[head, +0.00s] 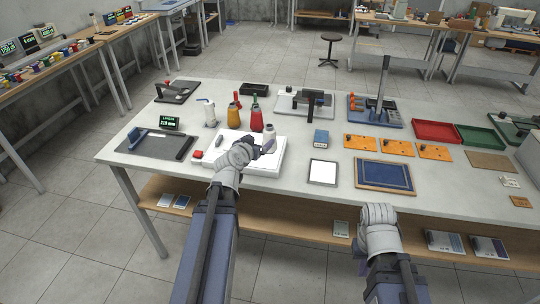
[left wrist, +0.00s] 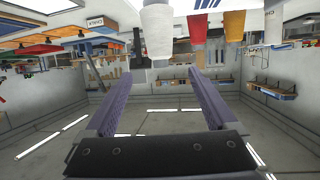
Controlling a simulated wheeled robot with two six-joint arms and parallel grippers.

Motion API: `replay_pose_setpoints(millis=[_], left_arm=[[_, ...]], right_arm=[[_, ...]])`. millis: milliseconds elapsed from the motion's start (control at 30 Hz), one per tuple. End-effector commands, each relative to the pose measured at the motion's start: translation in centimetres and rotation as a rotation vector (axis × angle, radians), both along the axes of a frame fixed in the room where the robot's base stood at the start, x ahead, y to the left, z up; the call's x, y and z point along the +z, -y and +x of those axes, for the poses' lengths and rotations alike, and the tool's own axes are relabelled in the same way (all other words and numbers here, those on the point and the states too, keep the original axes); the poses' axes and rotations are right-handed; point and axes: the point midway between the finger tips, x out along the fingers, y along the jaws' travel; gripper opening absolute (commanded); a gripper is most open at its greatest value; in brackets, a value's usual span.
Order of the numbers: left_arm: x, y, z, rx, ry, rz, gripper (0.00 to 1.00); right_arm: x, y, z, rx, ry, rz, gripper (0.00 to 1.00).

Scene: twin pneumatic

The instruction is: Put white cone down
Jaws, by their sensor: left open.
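The white cone (head: 269,135) stands on the white board (head: 228,166) towards its right side, just past my left gripper (head: 265,148). In the left wrist view, where the scene appears upside down, the white cone (left wrist: 157,30) is beyond the two purple fingers and roughly in line with the gap between them. My left gripper (left wrist: 158,88) is open, with nothing between its fingers. The cone looks upright and apart from the fingers; its lower part is partly hidden in the head view. My right arm is at the lower right, and its fingers do not show.
An orange bottle (head: 234,114), a red bottle (head: 256,117) and a white bottle (head: 210,113) stand behind the board. A red button box (head: 197,155) is on its left. A blue box (head: 320,138) and a framed white panel (head: 323,173) lie to the right.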

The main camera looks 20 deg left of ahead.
Motion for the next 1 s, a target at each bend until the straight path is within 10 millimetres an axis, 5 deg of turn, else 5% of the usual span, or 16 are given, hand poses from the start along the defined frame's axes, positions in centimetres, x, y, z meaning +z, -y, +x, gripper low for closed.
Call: replay_pose_setpoints(millis=[167,267,367,500,600,800,1000], left_arm=[[-0.6,1.7,0.2,-0.036,-0.028,-0.009,0.9],[-2.6,6.9,0.1,-0.139,-0.129,-0.031,0.9],[-6.0,14.6,-1.6,-0.285,-0.317,-0.051,0.9],[-10.7,23.6,-7.1,-0.421,-0.645,-0.029,0.9],[-12.9,27.3,-11.7,-0.446,-0.862,0.024,0.9],[-14.4,29.8,-18.9,-0.381,-1.155,0.158,0.9],[-14.3,30.1,-21.6,-0.318,-1.259,0.229,0.9]], right_arm=[[0.0,0.0,0.0,0.0,0.0,0.0,0.0],[0.0,0.0,0.0,0.0,0.0,0.0,0.0],[0.0,0.0,0.0,0.0,0.0,0.0,0.0],[0.0,0.0,0.0,0.0,0.0,0.0,0.0],[0.0,0.0,0.0,0.0,0.0,0.0,0.0],[0.0,0.0,0.0,0.0,0.0,0.0,0.0],[0.0,0.0,0.0,0.0,0.0,0.0,0.0]])
